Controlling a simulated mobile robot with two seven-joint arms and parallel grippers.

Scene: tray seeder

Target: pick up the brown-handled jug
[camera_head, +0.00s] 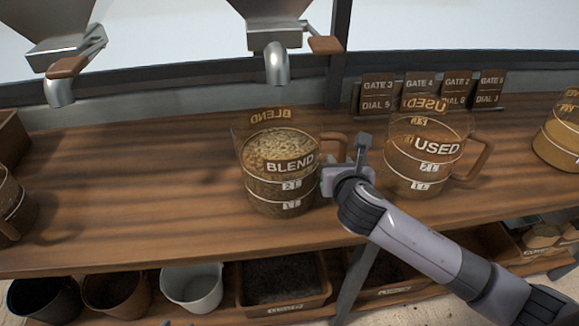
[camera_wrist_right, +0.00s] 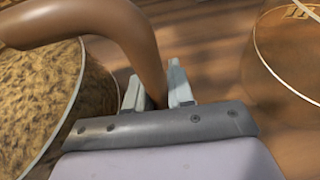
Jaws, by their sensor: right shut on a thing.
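The BLEND jug (camera_head: 272,172) stands upright on the wooden counter, clear-walled and filled with pale grain, with a brown handle (camera_head: 333,141) on its right side. My right gripper (camera_head: 345,168) is at that handle. In the right wrist view the brown handle (camera_wrist_right: 125,30) runs down between the two fingers of the gripper (camera_wrist_right: 155,92), which is shut on it. The grain-filled jug body (camera_wrist_right: 55,95) is left of the fingers. A second jug, marked USED (camera_head: 415,160), also with a brown handle, stands just right of my gripper and looks empty. My left gripper is not in view.
Metal spouts (camera_head: 276,62) hang above the counter (camera_head: 130,185), one over the BLEND jug. Gate and dial signs (camera_head: 430,88) stand at the back. Another jug (camera_head: 560,135) is at the right edge. Pots and bins (camera_head: 192,285) fill the lower shelf.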

